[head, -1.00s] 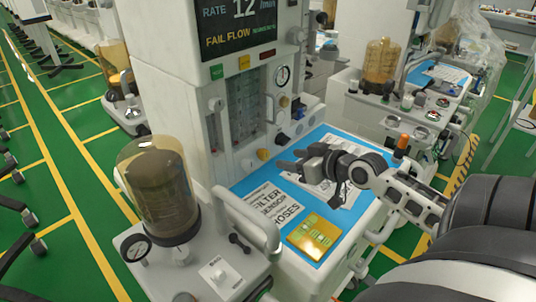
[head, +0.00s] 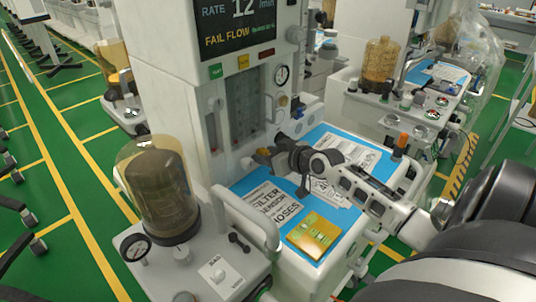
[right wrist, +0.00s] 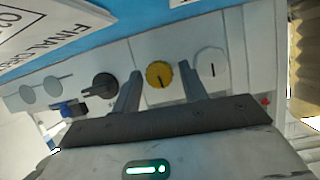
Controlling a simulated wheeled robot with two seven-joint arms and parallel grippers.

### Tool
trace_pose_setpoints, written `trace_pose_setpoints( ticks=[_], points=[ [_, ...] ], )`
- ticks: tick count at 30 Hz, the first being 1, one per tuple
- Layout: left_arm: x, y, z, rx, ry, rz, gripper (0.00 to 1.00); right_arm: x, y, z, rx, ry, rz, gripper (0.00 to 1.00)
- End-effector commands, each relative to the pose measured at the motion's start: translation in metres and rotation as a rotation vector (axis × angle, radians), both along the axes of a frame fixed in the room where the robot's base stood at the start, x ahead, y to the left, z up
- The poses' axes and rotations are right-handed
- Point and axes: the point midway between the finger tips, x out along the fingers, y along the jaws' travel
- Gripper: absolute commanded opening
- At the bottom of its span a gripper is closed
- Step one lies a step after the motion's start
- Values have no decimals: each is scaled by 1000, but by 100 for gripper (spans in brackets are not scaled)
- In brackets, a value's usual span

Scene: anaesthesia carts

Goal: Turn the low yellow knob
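The low yellow knob (head: 262,155) is on the lower front panel of the anaesthesia cart (head: 160,80), above the blue work surface. In the right wrist view the yellow knob (right wrist: 159,76) is round with a dark pointer line. My right gripper (head: 268,156) is at the panel, right by the knob. In the right wrist view my right gripper (right wrist: 160,70) is open, one finger on each side of the knob. A gap shows on both sides, and the knob does not look gripped. My left gripper is not in view.
A black knob (right wrist: 104,86) and a white knob (right wrist: 210,63) flank the yellow one closely. Papers and a yellow card (head: 313,235) lie on the blue surface (head: 340,218). A white handle rail (head: 245,215) and a bellows dome (head: 157,190) stand at the front left.

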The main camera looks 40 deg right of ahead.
Motion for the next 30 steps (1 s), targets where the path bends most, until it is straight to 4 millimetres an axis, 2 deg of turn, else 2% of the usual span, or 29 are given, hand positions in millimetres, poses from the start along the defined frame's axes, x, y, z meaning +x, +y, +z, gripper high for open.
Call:
trace_pose_setpoints(
  ticks=[1,3,4,12,22,23,25,30],
  points=[
    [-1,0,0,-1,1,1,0,0,0,0,0,0,0,28],
    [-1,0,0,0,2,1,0,0,0,0,0,0,0,9],
    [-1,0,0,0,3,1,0,0,0,0,0,0,0,6],
    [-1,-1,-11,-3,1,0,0,0,-2,-3,89,7,0,6],
    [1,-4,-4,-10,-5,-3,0,0,-1,0,131,10,-1,6],
    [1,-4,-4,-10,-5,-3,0,0,-1,0,131,10,-1,31],
    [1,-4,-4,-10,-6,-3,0,0,-1,0,130,11,-1,50],
    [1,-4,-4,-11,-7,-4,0,0,-1,0,129,11,0,50]
  ],
)
